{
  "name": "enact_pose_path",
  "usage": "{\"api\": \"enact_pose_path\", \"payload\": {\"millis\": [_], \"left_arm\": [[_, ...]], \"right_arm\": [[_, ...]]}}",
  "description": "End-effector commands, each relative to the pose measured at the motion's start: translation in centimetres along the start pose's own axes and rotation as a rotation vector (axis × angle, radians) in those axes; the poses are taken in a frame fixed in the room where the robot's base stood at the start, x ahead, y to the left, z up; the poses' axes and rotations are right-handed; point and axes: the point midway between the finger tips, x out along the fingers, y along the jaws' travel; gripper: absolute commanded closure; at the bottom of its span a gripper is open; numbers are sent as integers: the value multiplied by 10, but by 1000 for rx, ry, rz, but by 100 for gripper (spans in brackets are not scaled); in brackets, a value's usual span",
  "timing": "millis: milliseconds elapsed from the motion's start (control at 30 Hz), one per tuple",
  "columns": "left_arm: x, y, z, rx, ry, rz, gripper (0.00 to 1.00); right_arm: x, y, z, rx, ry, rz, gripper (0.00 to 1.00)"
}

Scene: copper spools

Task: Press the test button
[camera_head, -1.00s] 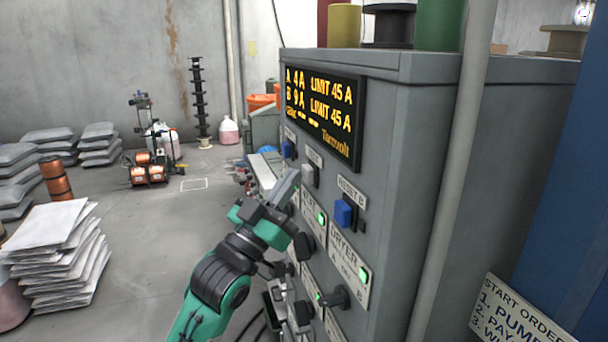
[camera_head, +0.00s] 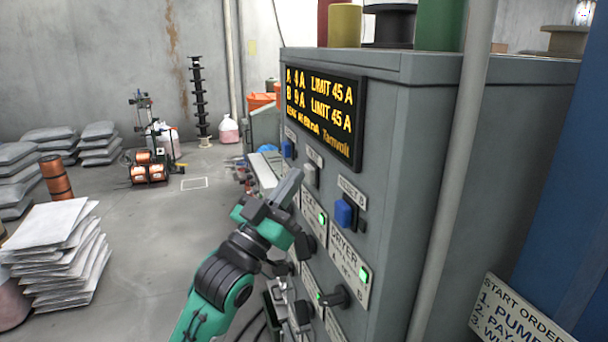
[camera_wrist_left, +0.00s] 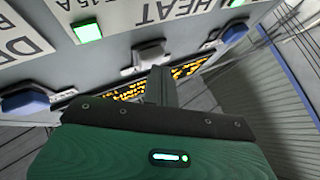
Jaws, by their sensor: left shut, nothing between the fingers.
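The grey control cabinet (camera_head: 395,180) stands at centre right, with a lit display (camera_head: 322,112) high on its front. Below the display is a pale button (camera_head: 311,174) between two blue ones; its small label is too blurred to read. The pale button also shows in the left wrist view (camera_wrist_left: 149,54). My left gripper (camera_head: 291,182) is shut and empty, its fingertips pointing up just below and left of the pale button. In the left wrist view the fingers (camera_wrist_left: 161,82) end close to that button; I cannot tell if they touch. My right gripper is not in view.
A blue button (camera_head: 345,213) labelled RESET B sits to the right, another blue button (camera_head: 288,149) to the left. Rotary knobs (camera_head: 336,297) and green lamps lie below. A grey pipe (camera_head: 450,180) runs up the cabinet's side. White sacks (camera_head: 55,260) are stacked at left.

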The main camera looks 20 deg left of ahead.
Motion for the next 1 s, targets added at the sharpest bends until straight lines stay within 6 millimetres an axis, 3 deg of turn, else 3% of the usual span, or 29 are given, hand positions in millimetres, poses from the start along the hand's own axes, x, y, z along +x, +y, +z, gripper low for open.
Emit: {"api": "enact_pose_path", "payload": {"millis": [667,1000], "left_arm": [[-13,-9,-9,1,-1,0,100],[-36,-26,-25,3,-1,-1,100]], "right_arm": [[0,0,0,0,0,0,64],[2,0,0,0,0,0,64]]}}
